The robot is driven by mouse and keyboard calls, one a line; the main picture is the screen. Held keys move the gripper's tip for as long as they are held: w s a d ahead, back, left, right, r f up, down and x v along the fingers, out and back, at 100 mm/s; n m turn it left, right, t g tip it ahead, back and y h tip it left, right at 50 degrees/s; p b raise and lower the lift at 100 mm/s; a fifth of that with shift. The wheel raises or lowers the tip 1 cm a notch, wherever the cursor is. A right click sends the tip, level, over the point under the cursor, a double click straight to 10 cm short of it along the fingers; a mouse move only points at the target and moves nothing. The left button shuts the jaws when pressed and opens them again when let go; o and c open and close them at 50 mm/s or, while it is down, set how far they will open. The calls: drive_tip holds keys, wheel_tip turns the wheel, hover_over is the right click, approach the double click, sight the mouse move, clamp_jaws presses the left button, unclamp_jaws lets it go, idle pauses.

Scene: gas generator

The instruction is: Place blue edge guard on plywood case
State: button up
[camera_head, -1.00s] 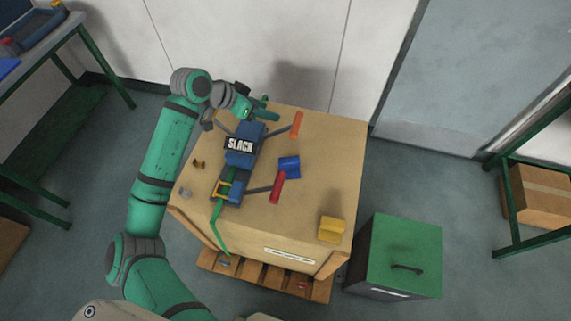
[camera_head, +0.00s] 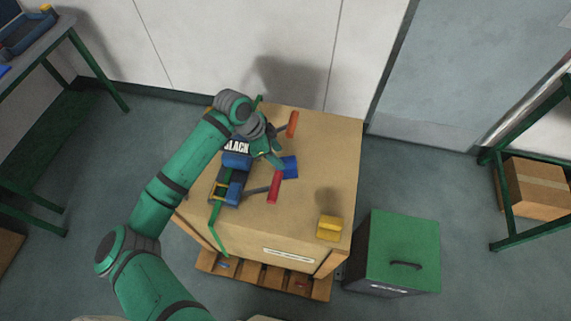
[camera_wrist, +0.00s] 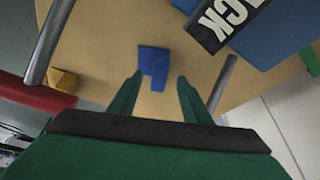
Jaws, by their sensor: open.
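The blue edge guard (camera_head: 291,167) lies on top of the plywood case (camera_head: 325,160), right of the strapping device. It also shows in the wrist view (camera_wrist: 154,68), just beyond and between my fingertips. My gripper (camera_head: 278,158) is over the case, close to the guard's left side in the head view. In the wrist view my gripper (camera_wrist: 159,82) has its two green fingers spread apart with nothing between them. The guard appears apart from the fingers; the exact height of the gripper above it is hard to tell.
The blue device labelled SLACK (camera_head: 236,160) has a red handle (camera_head: 275,187) and an orange handle (camera_head: 292,124) reaching towards the guard. A green strap (camera_head: 217,235) hangs over the case's front. A yellow edge guard (camera_head: 330,228) sits at the front right edge. A green box (camera_head: 400,245) stands right.

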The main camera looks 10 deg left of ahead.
sight(283, 160)
drive_tip(key=shift+x, duration=2.4)
drive_tip(key=shift+d+r, duration=0.1)
drive_tip(key=shift+d, duration=0.05)
clamp_jaws()
drive_tip(key=shift+r, duration=0.1)
